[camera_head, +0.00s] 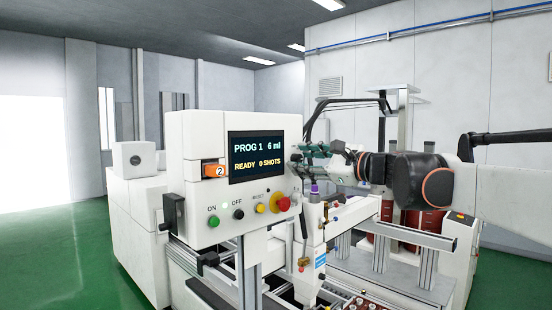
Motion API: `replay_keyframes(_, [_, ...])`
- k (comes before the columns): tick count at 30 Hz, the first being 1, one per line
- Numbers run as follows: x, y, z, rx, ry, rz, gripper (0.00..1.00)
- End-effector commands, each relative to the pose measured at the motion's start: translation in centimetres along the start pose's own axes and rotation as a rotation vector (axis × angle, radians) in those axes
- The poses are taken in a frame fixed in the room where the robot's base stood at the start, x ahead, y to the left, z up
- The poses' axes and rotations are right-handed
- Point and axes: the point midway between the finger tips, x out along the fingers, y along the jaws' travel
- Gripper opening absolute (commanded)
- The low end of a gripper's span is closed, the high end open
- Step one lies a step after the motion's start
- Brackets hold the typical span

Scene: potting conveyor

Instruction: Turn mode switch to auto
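The white control box (185,140) stands left of centre. Its screen (257,156) reads PROG 1, 6 ml, READY, 0 SHOTS. Below are a green ON button (213,221), a black OFF button (238,213), a yellow RESET button (259,208) and a red knob (282,203) on yellow. An orange part (210,170) marked 2 sits left of the screen. No switch labelled auto is readable, so I cannot tell which part is the mode switch. My gripper (303,156) is just right of the screen edge, pointing left; its finger opening is unclear, and nothing held is visible.
A black handle (174,212) projects from the box's left side. A white dispensing unit (310,240) and metal rails stand below my gripper. A white block (133,160) is at far left. Green floor (60,260) is clear on the left.

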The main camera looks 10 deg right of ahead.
Motion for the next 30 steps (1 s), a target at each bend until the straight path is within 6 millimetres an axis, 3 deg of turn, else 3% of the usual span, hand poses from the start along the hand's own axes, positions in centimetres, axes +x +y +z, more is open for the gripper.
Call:
replay_keyframes(8, [0.0, -0.6, 0.6, 0.0, 0.0, -0.001, 0.42])
replay_keyframes(14, [0.0, -2.9, 3.0, 0.002, -0.001, -0.002, 0.42])
replay_keyframes(17, [-0.1, -4.4, 4.4, 0.003, -0.001, -0.004, 0.48])
replay_keyframes(18, [-0.1, -4.9, 5.0, 0.003, -0.001, -0.004, 0.42])
replay_keyframes(21, [-0.1, -5.9, 6.0, 0.002, 0.0, -0.003, 0.42])
replay_keyframes(30, [0.0, -7.0, 7.2, 0.001, 0.0, -0.001, 0.42])
